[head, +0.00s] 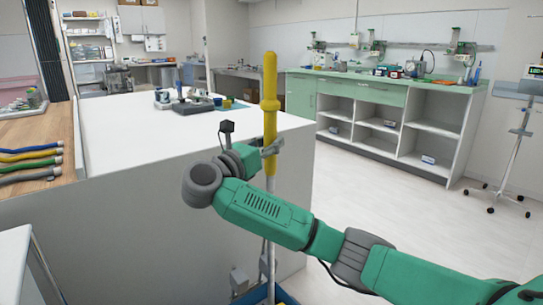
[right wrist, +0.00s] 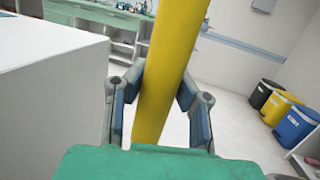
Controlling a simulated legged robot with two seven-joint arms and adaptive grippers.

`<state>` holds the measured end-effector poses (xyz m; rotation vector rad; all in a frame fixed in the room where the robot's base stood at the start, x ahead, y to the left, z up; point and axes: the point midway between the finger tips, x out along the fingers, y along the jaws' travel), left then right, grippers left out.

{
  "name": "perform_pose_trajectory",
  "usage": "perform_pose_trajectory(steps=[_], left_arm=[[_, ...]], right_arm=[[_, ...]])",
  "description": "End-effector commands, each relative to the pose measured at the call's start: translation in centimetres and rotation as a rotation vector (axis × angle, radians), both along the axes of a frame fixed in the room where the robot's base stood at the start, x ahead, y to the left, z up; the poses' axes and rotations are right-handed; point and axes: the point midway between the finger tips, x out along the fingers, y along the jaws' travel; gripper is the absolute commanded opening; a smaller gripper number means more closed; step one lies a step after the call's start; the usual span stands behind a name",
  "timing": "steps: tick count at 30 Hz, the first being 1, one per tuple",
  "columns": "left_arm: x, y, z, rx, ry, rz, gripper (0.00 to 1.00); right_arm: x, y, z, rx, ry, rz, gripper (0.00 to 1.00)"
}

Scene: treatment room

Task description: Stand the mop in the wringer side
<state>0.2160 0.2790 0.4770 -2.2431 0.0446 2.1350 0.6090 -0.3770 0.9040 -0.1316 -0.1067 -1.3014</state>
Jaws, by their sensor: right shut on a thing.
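The mop shows as an upright pole with a thick yellow grip (head: 269,85) and a thin pale shaft (head: 271,215) below it. My right gripper (head: 272,148) is shut around the lower part of the yellow grip. In the right wrist view the yellow grip (right wrist: 167,55) stands between the two finger pads, leaning slightly. The shaft runs down to a blue edge (head: 284,297) at the bottom of the head view, probably the bucket. The mop head and the wringer side cannot be made out. My left gripper is not in view.
A white-topped counter (head: 190,135) stands close behind and left of the mop. Green-topped shelving (head: 385,115) lines the back wall. A wheeled stand (head: 512,150) is at the right. Black, yellow and blue bins (right wrist: 297,125) show in the wrist view. Floor (head: 400,205) right of the counter is clear.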

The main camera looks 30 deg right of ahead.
Motion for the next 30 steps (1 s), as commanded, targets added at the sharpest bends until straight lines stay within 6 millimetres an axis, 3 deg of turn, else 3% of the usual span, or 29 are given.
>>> perform_pose_trajectory(steps=[4,14,15,16,17,27,30], left_arm=[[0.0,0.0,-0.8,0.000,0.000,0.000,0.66],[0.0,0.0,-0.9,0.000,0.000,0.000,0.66],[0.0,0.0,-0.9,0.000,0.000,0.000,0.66],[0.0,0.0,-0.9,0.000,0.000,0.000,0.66],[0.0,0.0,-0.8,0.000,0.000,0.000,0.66],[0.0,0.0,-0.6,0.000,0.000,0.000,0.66],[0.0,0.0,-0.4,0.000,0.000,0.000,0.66]], right_arm=[[0.0,0.1,-2.1,-0.002,-0.001,0.000,0.00],[0.0,-0.1,-2.3,0.001,-0.002,0.000,0.00],[0.0,-0.1,-2.5,0.002,0.001,0.000,0.27],[0.0,-0.1,-2.4,0.002,0.001,0.000,0.38],[0.0,0.0,-2.4,0.002,0.001,0.000,0.41],[0.0,0.0,-2.2,0.001,0.001,0.001,0.41],[-0.1,0.9,-2.4,0.004,0.003,0.004,0.41]])
